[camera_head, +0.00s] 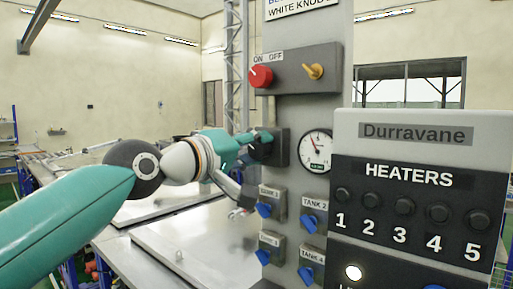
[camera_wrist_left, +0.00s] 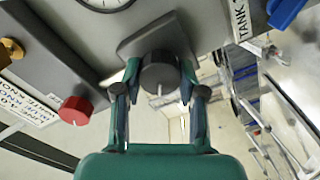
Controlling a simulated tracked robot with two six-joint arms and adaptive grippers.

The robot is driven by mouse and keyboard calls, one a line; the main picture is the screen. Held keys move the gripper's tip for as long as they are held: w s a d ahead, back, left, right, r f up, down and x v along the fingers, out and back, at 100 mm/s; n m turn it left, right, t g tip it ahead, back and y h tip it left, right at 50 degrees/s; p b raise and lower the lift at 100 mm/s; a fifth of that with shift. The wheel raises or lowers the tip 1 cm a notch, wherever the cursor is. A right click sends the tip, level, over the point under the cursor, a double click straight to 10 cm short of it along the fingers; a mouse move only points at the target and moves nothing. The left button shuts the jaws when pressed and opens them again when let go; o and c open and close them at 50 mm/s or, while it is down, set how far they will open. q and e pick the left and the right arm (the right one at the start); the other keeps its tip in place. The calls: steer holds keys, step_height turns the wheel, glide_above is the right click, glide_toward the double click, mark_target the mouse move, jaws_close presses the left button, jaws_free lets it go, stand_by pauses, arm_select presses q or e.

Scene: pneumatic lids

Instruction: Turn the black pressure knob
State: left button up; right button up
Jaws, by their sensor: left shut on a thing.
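The black pressure knob (camera_wrist_left: 160,73) sits on a dark square plate, left of a round pressure gauge (camera_head: 316,150) in the head view. My left gripper (camera_wrist_left: 160,85) has a finger on each side of the knob and is shut on it. In the head view my left gripper (camera_head: 258,140) reaches the dark plate (camera_head: 280,148) from the left and hides most of the knob. My right gripper does not show in either view.
Above are a red knob (camera_head: 261,76) and a yellow knob (camera_head: 314,71). Below are several blue tank knobs, one under "TANK 2" (camera_head: 309,221). A "HEATERS" panel (camera_head: 408,176) stands at the right. Flat metal lids (camera_head: 205,245) lie behind my left arm.

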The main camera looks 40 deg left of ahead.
arm_select(q)
steer(key=shift+n, duration=0.3)
steer(key=o, duration=1.1)
steer(key=shift+a, duration=0.1)
steer(key=shift+o, duration=0.2)
steer(key=shift+s, duration=0.15)
steer(key=s, duration=1.1)
steer(key=shift+s+a, duration=0.35)
steer(key=shift+a, duration=0.05)
steer(key=shift+f, duration=0.1)
